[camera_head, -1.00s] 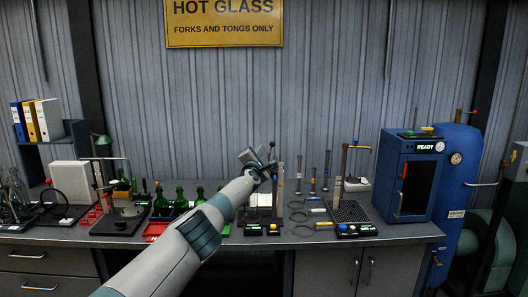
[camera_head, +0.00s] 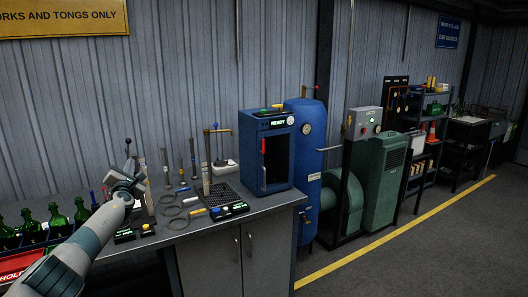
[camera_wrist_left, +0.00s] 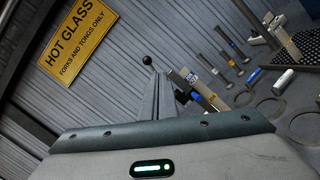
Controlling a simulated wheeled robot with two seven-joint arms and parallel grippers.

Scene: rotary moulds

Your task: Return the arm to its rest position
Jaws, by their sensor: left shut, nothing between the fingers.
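My left arm comes in from the lower left of the head view, and its gripper (camera_head: 130,175) is held above the workbench (camera_head: 262,203), in front of the grey wall. The gripper is shut with nothing in it. In the left wrist view the shut fingers (camera_wrist_left: 155,97) point up toward the wall and a yellow HOT GLASS sign (camera_wrist_left: 75,40). My right gripper is in neither view.
Green bottles (camera_head: 57,214) stand left of the arm. Rings (camera_head: 172,211), upright rods and a perforated plate (camera_head: 228,192) lie to its right. A blue oven (camera_head: 267,155) reading READY and a blue tank (camera_head: 307,150) stand further right. The floor (camera_head: 440,245) at right is clear.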

